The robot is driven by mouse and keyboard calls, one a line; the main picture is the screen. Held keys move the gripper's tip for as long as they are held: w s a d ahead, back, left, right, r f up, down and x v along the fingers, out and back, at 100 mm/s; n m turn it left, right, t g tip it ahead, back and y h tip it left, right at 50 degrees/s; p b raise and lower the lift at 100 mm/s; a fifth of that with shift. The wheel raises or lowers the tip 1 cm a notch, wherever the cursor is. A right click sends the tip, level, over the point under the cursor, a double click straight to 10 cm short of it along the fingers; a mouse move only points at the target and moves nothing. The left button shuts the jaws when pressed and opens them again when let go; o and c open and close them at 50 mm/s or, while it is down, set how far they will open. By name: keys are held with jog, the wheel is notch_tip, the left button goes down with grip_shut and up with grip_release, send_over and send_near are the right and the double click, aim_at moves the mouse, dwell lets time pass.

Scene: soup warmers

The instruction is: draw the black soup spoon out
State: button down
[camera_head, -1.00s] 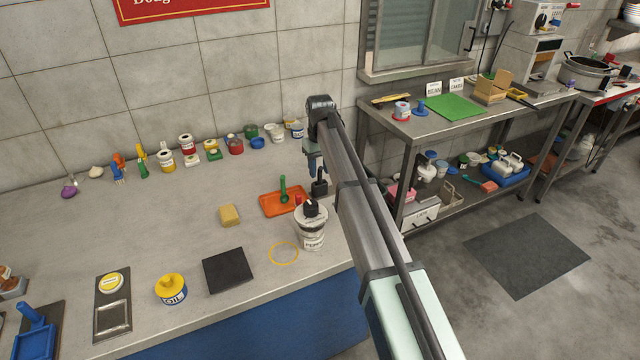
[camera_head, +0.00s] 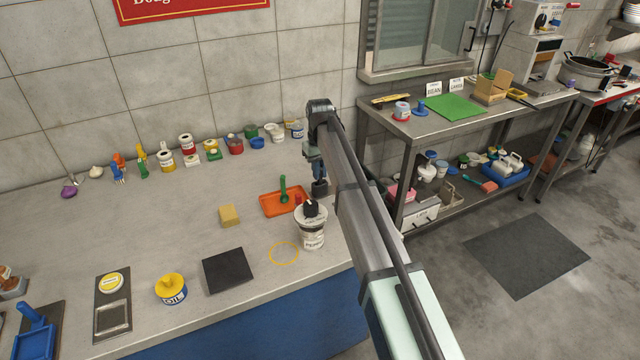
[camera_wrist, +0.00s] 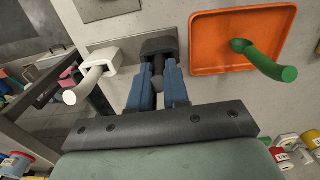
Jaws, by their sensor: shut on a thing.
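The black soup spoon (camera_wrist: 158,82) shows in the wrist view as a dark handle with a rounded end, standing in a black block-shaped holder (camera_wrist: 158,46). My gripper (camera_wrist: 159,72) has its two blue fingers shut on that handle, one on each side. In the head view, my gripper (camera_head: 319,174) points down over the black holder (camera_head: 320,188), right of the orange tray. The spoon's lower part is hidden in the holder, and the arm covers the area to the right.
Close beside are a white holder with a white handle (camera_wrist: 101,58) and an orange tray (camera_wrist: 205,55) with a green spoon (camera_wrist: 268,62). A white pot with a black top (camera_head: 312,228) stands in front. The counter's left middle is mostly clear.

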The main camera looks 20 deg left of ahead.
jog(key=shift+r, duration=0.8)
dwell(0.9)
jog(key=shift+r, duration=2.6)
